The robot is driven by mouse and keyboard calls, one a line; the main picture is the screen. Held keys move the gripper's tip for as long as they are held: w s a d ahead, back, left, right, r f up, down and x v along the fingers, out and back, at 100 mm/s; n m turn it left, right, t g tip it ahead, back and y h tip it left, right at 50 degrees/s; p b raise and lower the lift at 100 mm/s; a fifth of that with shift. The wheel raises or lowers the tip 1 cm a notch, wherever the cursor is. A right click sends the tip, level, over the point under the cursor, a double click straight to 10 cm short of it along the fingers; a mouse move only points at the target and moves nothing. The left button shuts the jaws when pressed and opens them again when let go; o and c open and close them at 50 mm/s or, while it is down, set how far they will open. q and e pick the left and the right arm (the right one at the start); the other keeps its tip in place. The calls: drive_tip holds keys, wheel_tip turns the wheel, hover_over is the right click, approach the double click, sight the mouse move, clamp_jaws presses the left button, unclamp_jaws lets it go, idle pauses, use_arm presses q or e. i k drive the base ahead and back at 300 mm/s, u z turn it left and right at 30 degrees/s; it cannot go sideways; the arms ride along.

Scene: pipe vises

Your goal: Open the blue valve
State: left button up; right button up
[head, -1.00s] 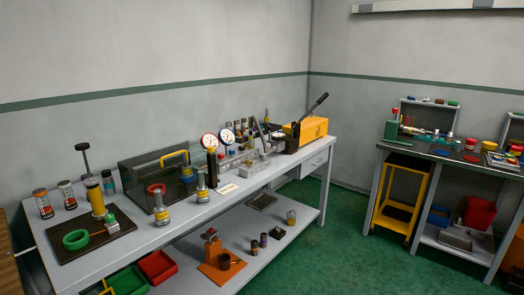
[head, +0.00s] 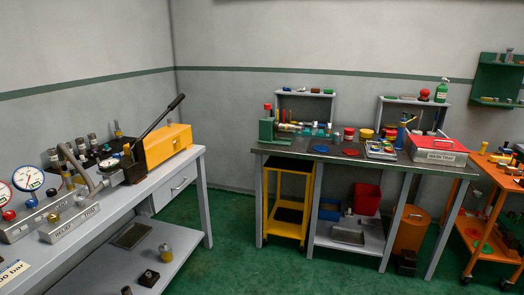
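On the left bench, a low grey valve block (head: 72,226) with lettering on its front stands at the left of the picture. Beside it are two round white dial gauges (head: 28,178). Small coloured knobs sit near the gauges, including a red knob (head: 9,214) and a small blue knob (head: 31,203). I cannot tell for sure whether this blue knob is the blue valve, nor its setting. Neither of my grippers is in view.
A yellow box with a black lever (head: 167,146) stands at the bench's far end. A dark-topped bench (head: 340,157) with a red-lidded box (head: 436,146) stands at the back right, and an orange cart (head: 488,182) at far right. Green floor (head: 240,262) lies open between benches.

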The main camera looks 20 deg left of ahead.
sight(31, 203)
drive_tip(key=u, duration=0.1)
drive_tip(key=i, duration=1.65)
drive_tip(key=u, duration=0.6)
drive_tip(key=i, duration=1)
drive_tip(key=u, duration=1.55)
drive_tip(key=i, duration=0.95)
drive_tip(key=u, duration=0.85)
